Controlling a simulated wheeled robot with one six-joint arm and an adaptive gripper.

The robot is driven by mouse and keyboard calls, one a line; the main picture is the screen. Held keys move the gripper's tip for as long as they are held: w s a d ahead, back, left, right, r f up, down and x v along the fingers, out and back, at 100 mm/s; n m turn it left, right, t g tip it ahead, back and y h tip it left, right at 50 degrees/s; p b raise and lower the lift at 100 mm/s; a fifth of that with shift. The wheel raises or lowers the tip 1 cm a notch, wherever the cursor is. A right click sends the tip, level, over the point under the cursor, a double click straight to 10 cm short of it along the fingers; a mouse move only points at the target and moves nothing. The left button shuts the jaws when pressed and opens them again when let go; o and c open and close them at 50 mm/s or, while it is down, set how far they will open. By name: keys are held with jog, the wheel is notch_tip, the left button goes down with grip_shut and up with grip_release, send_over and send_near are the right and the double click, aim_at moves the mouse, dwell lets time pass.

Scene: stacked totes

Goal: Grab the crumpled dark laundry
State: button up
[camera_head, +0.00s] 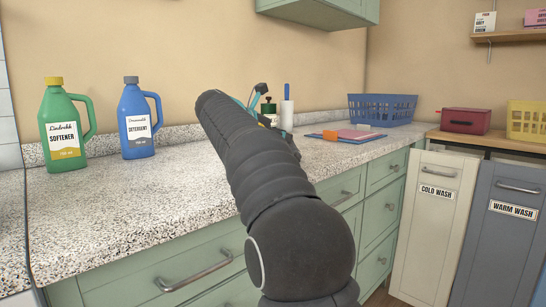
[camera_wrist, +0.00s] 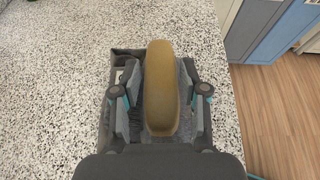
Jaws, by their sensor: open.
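I cannot make out any crumpled dark laundry in either view. In the wrist view, my gripper (camera_wrist: 161,92) is open above the speckled countertop. A tan, rounded oblong thing (camera_wrist: 161,85) shows between its two fingers, with a gap on each side. Dark grey material, partly hidden, lies around and under the tan thing; I cannot tell what it is. In the head view, my dark arm reaches over the counter and its far end, with teal parts, is mostly hidden behind the arm.
On the counter (camera_head: 200,200) stand a green softener bottle (camera_head: 66,125) and a blue detergent bottle (camera_head: 137,118). A blue basket (camera_head: 382,108) stands farther right. A red box (camera_head: 466,121) and a yellow basket (camera_head: 527,121) sit above bins labelled cold wash (camera_head: 433,215) and warm wash (camera_head: 507,235).

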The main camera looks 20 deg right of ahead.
jog(key=shift+w+d+f, duration=0.15)
jog(key=shift+d, duration=0.25)
grip_shut()
